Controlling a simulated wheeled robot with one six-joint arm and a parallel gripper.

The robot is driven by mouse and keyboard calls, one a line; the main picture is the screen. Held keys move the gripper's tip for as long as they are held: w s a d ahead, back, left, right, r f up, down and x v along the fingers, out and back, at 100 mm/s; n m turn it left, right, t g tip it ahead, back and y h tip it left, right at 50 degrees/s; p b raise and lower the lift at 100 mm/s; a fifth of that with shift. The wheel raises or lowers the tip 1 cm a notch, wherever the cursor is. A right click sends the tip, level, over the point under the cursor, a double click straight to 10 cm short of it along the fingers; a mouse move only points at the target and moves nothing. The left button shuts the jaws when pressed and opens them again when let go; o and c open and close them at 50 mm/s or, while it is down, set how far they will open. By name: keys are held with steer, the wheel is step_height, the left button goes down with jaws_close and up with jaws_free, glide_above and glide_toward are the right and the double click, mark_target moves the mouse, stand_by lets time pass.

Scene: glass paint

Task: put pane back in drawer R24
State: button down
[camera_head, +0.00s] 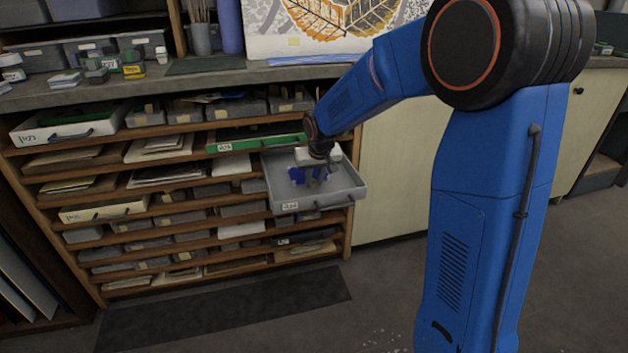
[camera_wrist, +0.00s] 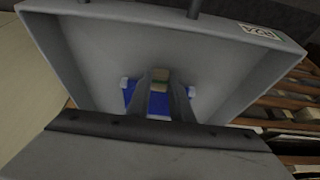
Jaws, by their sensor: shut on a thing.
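The grey drawer (camera_head: 345,193) is pulled out of the rack; its front label reads R24 in the wrist view (camera_wrist: 258,31). The blue pane (camera_head: 297,174) is over the drawer's floor, inside its walls. In the wrist view the pane (camera_wrist: 133,96) shows pale corner pieces and a small tan and green block (camera_wrist: 160,76) between my fingers. My gripper (camera_head: 315,180) points down into the drawer and is shut on the pane by this block. The fingers hide part of the pane. I cannot tell whether the pane touches the drawer floor.
The wooden rack (camera_head: 150,222) holds several other drawers and stacks of sheets. The counter (camera_head: 215,78) above holds jars and boxes. The floor in front is clear around a dark mat (camera_head: 225,308).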

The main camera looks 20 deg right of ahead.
steer(key=shift+f, duration=0.1)
steer(key=c, duration=1.6)
jaws_free()
steer(key=v, duration=1.2)
steer(key=s+d+r, duration=0.2)
steer(key=s, duration=0.8)
steer(key=s+d+r, duration=0.1)
steer(key=s+d, duration=0.2)
steer(key=s, duration=0.7)
steer(key=shift+s+d+f, duration=0.25)
steer(key=shift+s+f, duration=0.5)
steer(key=shift+s, duration=2.05)
steer(key=shift+s+d+f, duration=0.25)
steer(key=shift+s+f, duration=0.5)
steer(key=shift+s, duration=2)
steer(key=shift+s+d+f, duration=0.25)
steer(key=shift+s+f, duration=0.45)
steer(key=shift+s, duration=2.1)
